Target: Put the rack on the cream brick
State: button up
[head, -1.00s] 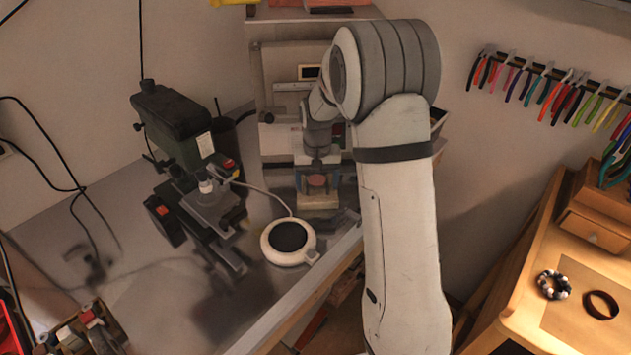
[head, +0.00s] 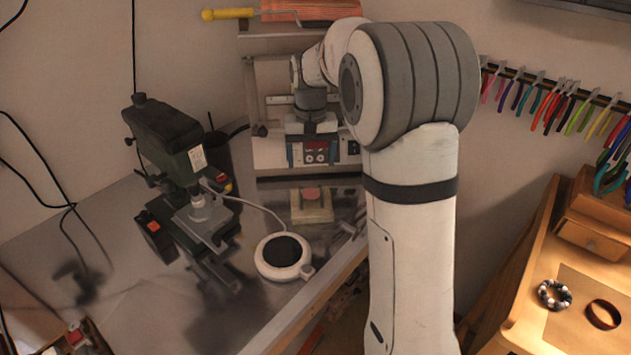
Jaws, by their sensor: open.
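The cream brick (head: 312,215) lies on the metal bench top, below my gripper in the head view. A small reddish piece (head: 311,193), which I take to be the rack, rests on top of the brick, roughly in its middle. It is small, and its fine shape cannot be made out. My gripper (head: 312,163) is open and empty above the piece, fingers pointing down, with a clear gap between fingertips and piece.
A green drill press (head: 167,140) stands to the left. A round white device with a dark top (head: 283,257) and a cable lies in front of the brick. A machine with a control panel (head: 348,147) stands behind my gripper. The bench's front edge is close on the right.

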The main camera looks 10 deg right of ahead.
jog(key=s+r+n+t, duration=0.1)
jog(key=s+t, duration=0.2)
jog(key=s, duration=2.4)
jog(key=shift+s+a+r+n, duration=0.15)
jog(key=shift+s+r+n, duration=0.05)
jog(key=shift+s+n, duration=0.2)
